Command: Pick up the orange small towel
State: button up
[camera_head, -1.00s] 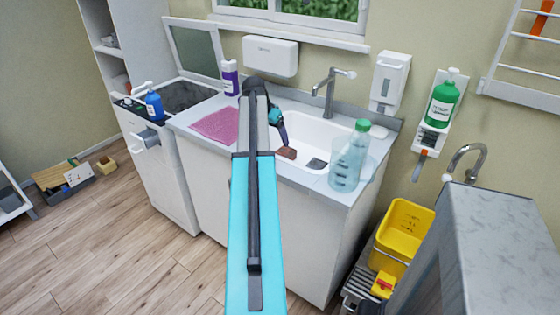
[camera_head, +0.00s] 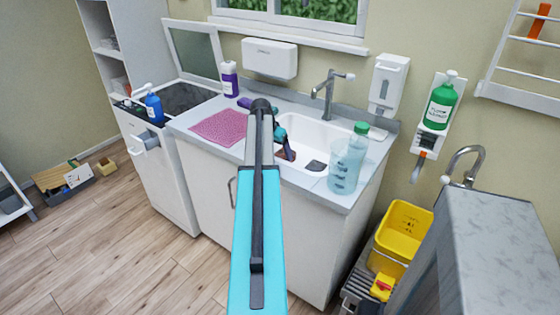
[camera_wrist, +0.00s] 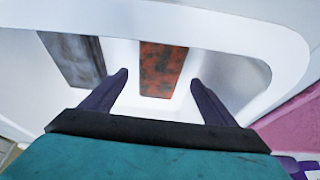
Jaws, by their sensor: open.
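The orange small towel shows as a mottled orange-brown rectangle in the wrist view (camera_wrist: 162,70), lying flat in the white sink basin. In the head view the orange towel (camera_head: 279,155) is small and partly covered by my gripper. My gripper (camera_wrist: 158,77) is open, with its dark fingers on either side of the towel's near part in the wrist view. In the head view my gripper (camera_head: 289,153) is low in the basin. I cannot tell whether the fingertips touch the towel or basin floor. Nothing is held.
A grey cloth (camera_wrist: 75,58) lies beside the towel in the basin. The sink rim (camera_head: 335,184) surrounds them. A clear bottle with a green cap (camera_head: 357,150) and a clear container (camera_head: 342,175) stand at the right. A faucet (camera_head: 329,95) is behind; a pink mat (camera_head: 218,127) lies left.

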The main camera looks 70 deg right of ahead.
aim_at(280, 156)
jog(key=shift+f, duration=0.1)
dwell(0.3)
jog(key=shift+p+x, duration=0.7)
jog(key=shift+x, duration=1.9)
jog(key=c, duration=1.2)
